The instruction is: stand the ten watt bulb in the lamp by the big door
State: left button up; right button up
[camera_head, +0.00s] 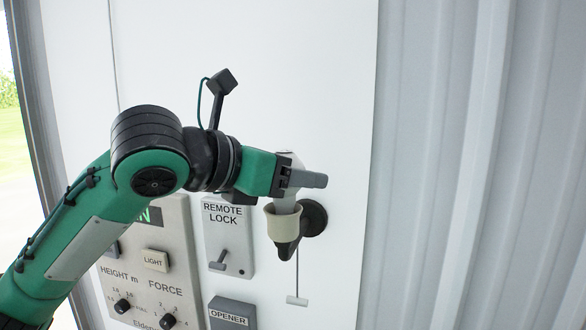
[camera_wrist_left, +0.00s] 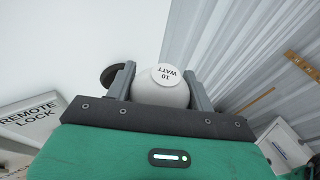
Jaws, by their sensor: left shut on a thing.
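My left gripper (camera_head: 305,180) is shut on a pale round bulb (camera_wrist_left: 162,88), whose top label reads "10 WATT" in the left wrist view. One finger stands on each side of the bulb. The lamp is a cream cup (camera_head: 283,225) on a black wall mount (camera_head: 314,217), with a pull cord hanging below. In the head view the gripper is just above the cup, and the bulb's lower part reaches down to the cup's mouth. The finger and cup hide part of the bulb; I cannot tell how deep it sits. My right gripper is not in view.
The lamp is on a white wall, near a remote lock box (camera_head: 228,238), a control panel (camera_head: 150,285) with knobs, and an opener box (camera_head: 232,314). Corrugated grey metal (camera_head: 480,170) lies to the right. The wall above the lamp is clear.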

pick_arm(q)
jog(key=shift+a+f, duration=0.15)
jog(key=shift+f, duration=0.05)
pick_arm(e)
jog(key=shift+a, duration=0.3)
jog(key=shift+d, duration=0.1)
pick_arm(q)
jog(key=shift+f, duration=0.1)
jog(key=o, duration=0.5)
jog(key=shift+o, duration=1.2)
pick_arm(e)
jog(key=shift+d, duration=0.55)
